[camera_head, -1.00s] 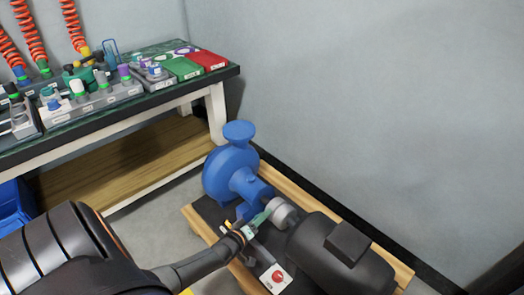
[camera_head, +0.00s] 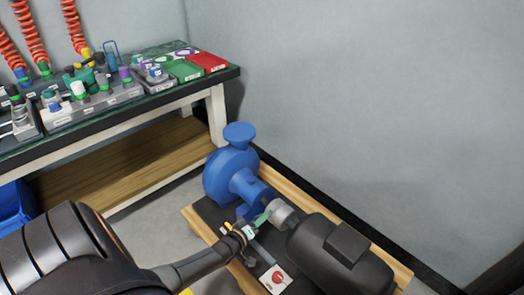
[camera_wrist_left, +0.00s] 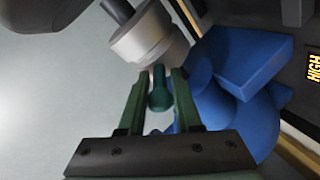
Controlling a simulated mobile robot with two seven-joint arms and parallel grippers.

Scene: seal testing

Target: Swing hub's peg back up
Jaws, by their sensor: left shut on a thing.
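The silver hub (camera_head: 283,212) sits on the shaft between the blue pump and the dark motor. In the left wrist view the hub (camera_wrist_left: 150,38) is at the top middle. A dark green peg (camera_wrist_left: 159,90) with a rounded end sticks out from the hub toward me. My left gripper (camera_head: 262,219) reaches in from the lower left to the hub. In the left wrist view its green fingers (camera_wrist_left: 158,80) stand on both sides of the peg, shut on it. The fingers and hub hide the peg in the head view. My right gripper is out of view.
The blue pump (camera_head: 232,172) and dark motor (camera_head: 340,255) flank the hub on a dark base with wooden edges. A workbench (camera_head: 150,105) with several small parts stands at the left; a grey wall is behind.

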